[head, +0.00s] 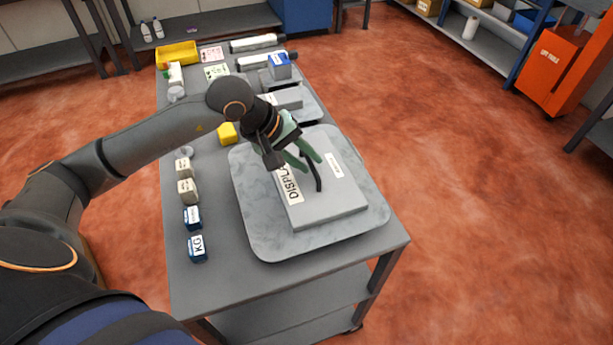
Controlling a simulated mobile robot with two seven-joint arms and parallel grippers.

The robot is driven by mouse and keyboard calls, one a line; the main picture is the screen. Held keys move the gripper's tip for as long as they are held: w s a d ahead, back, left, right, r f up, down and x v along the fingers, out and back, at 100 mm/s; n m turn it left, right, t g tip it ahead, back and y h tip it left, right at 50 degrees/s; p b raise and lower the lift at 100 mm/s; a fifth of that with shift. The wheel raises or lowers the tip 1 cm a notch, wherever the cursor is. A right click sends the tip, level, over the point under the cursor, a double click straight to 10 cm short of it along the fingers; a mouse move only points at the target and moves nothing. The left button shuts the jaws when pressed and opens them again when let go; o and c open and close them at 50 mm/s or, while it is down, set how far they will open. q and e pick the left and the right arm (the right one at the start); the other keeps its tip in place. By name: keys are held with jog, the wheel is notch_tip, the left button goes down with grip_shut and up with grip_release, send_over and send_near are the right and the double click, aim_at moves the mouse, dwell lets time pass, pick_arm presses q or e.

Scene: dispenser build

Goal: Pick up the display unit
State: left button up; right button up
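The display unit (330,201) is a flat grey box with a white label reading "DISPLA…", partly covered by my gripper, and a second small label. It lies on a grey rounded tray (262,232) on the table. A thin dark curved piece, which looks like a handle (318,181), rises from its top. My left gripper (314,164), with green fingers, is above the unit's far part beside this dark piece. Its fingers are apart. Whether they touch the piece or the unit I cannot tell. My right gripper is not in view.
Small beige and blue boxes (197,249) line the table's left side. A yellow block (228,133), a yellow bin (177,54), a blue-topped box (279,67) and other parts stand farther back. An orange cabinet (556,69) stands at right. The floor right of the table is clear.

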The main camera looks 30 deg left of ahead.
pick_arm(q)
grip_shut()
jog(key=shift+r, duration=0.1)
dwell(1.1)
jog(key=shift+w+r, duration=0.1)
jog(key=shift+r, duration=0.05)
